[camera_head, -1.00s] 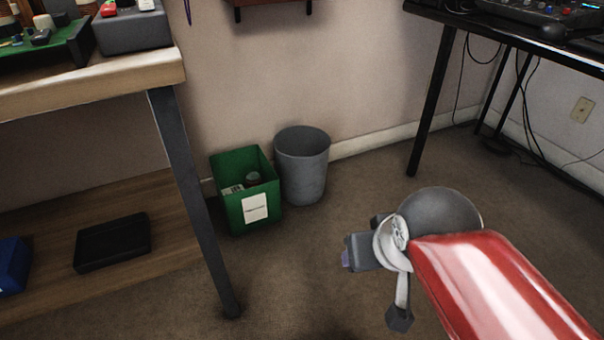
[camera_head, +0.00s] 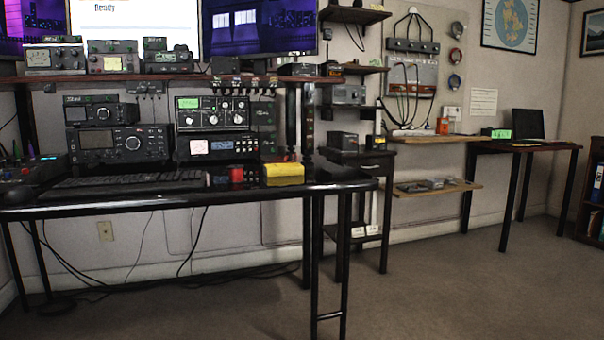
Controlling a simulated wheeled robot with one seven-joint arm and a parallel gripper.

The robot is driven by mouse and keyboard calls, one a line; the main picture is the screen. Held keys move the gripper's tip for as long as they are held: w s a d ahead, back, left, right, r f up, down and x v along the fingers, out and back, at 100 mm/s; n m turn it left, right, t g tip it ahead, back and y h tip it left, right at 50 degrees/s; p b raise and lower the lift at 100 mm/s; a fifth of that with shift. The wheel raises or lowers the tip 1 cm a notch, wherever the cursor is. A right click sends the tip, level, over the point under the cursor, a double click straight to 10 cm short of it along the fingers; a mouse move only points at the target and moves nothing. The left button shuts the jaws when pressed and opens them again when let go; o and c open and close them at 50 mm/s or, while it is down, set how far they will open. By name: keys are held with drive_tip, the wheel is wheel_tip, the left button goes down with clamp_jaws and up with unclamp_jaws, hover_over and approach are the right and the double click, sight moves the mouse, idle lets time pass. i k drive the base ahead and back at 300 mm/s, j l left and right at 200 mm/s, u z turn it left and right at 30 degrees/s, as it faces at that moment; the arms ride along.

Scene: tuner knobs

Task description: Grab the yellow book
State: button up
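A yellow item (camera_head: 283,175) lies near the right end of the black desk, by its front edge. It is block-shaped with a darker front side, and I cannot tell for sure that it is the yellow book. A small red object (camera_head: 236,175) stands just left of it. My gripper and arm are not in view.
The black desk (camera_head: 330,187) holds radios (camera_head: 118,143) and a keyboard (camera_head: 130,181). A narrow dark side table (camera_head: 362,160) stands behind its right end. A far table (camera_head: 525,147) and a bookshelf (camera_head: 594,200) are at right. The carpet (camera_head: 450,285) is clear.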

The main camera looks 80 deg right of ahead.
sight(291, 169)
drive_tip(key=z, duration=2.7)
drive_tip(key=i+u, duration=0.15)
drive_tip(key=i, duration=0.15)
drive_tip(key=i+l+u, duration=0.15)
drive_tip(key=i, duration=0.15)
